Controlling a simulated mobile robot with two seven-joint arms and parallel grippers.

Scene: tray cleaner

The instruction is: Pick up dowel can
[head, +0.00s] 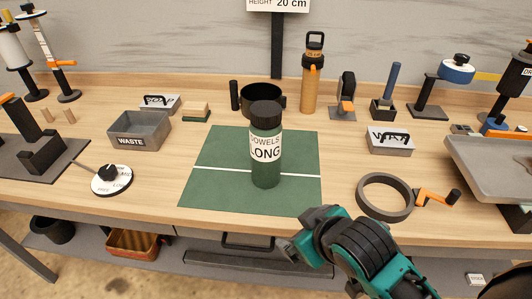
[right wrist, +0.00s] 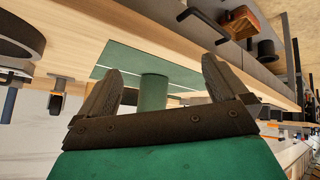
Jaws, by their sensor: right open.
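The dowel can (head: 266,165) is a dark green cylinder with a black lid and a white label reading "DOWELS LONG". It stands upright on the green mat (head: 215,160) in the head view. My right gripper (head: 300,232) is in front of the table's front edge, below and right of the can, apart from it. In the right wrist view the can (right wrist: 153,92) shows between and beyond the two open fingers, with nothing held. The can's top is hidden there by the gripper body. My left gripper is not in view.
A grey waste bin (head: 140,131) stands left of the mat. A black mug (head: 262,97) and an orange bottle (head: 311,80) stand behind the can. A dark ring (head: 384,197) and an orange-handled crank (head: 437,198) lie to the right. The mat around the can is clear.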

